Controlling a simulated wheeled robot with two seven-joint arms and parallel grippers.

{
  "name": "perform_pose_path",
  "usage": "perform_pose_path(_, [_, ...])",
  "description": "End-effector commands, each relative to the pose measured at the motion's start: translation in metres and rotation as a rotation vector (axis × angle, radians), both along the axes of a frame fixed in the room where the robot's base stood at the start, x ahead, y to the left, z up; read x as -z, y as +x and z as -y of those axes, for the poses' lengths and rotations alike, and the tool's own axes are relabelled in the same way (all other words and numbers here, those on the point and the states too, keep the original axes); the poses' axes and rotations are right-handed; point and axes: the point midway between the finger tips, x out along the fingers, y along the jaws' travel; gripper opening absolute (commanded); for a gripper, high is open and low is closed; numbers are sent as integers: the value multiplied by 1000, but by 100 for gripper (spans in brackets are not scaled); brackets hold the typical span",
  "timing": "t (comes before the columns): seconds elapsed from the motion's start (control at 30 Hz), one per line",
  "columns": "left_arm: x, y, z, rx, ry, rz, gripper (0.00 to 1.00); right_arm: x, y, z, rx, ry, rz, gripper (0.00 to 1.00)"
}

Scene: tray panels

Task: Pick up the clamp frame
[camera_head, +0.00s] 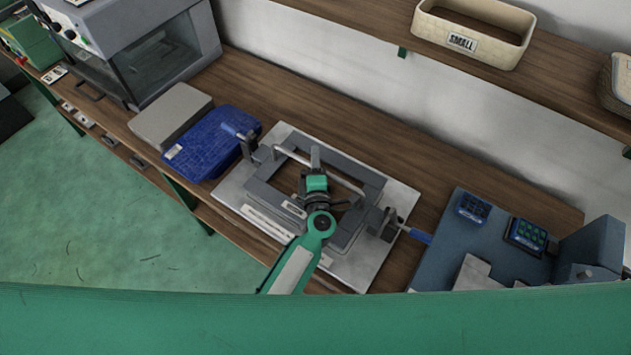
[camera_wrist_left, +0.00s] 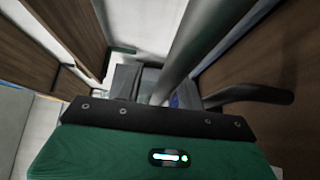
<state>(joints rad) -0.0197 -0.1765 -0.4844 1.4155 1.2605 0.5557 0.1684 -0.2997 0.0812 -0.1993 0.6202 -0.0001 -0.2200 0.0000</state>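The clamp frame (camera_head: 262,192) is a dark grey rectangular frame with an open middle and a raised light grey handle bar (camera_head: 345,183) along its far side. It lies on a light grey base plate (camera_head: 395,195) on the wooden bench. My left gripper (camera_head: 315,158) is over the frame's middle, with its tip at the handle bar in the head view. In the left wrist view a thick grey bar (camera_wrist_left: 195,50) runs up close to the camera. The fingertips are not clear, so I cannot tell whether they close on the bar. My right gripper is not in view.
Toggle clamps with blue handles (camera_head: 418,235) stand at both ends of the plate. A blue tray (camera_head: 212,143) and a grey box (camera_head: 170,115) lie to the left. A blue-grey fixture (camera_head: 445,250) stands at the right. A shelf with a basket (camera_head: 470,35) hangs above.

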Motion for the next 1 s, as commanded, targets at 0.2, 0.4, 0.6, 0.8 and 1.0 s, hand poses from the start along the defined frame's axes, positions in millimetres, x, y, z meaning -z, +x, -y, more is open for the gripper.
perform_pose_path(0.2, [0, 0, 0, 0, 0, 0, 3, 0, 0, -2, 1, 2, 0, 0])
perform_pose_path(0.4, [0, 0, 0, 0, 0, 0, 0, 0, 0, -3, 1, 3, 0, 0])
perform_pose_path(0.6, [0, 0, 0, 0, 0, 0, 0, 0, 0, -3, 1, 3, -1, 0])
perform_pose_path(0.8, [0, 0, 0, 0, 0, 0, 0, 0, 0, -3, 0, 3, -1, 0])
perform_pose_path(1.0, [0, -1, 0, 0, 0, -1, 0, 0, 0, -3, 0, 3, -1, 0])
